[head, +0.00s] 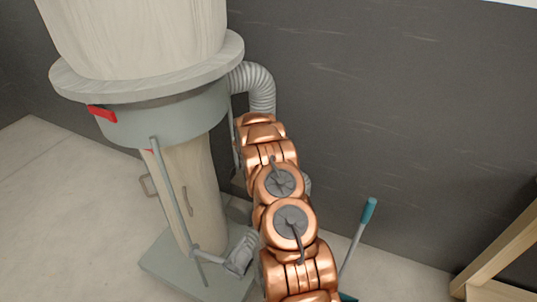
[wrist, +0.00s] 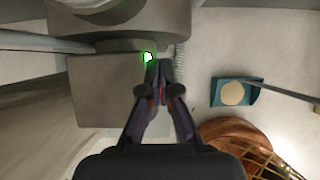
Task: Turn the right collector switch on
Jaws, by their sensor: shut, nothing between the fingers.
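The collector (head: 190,115) stands at the left in the head view, with a grey ring, a pale bag above and a pale lower bag. In the wrist view, a small round switch (wrist: 148,57), white with a green rim, sits at the edge of a grey housing (wrist: 95,80). My gripper (wrist: 158,66) is shut and empty. Its fingertips are just beside and below the switch in the picture; I cannot tell whether they touch it. In the head view my copper arm hides the gripper and the switch.
A ribbed hose (head: 258,85) curves down beside the collector, close to my arm. A teal dustpan (wrist: 222,94) lies on the floor, its long handle (head: 369,211) upright near the dark wall. A wooden frame (head: 500,262) stands at the right.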

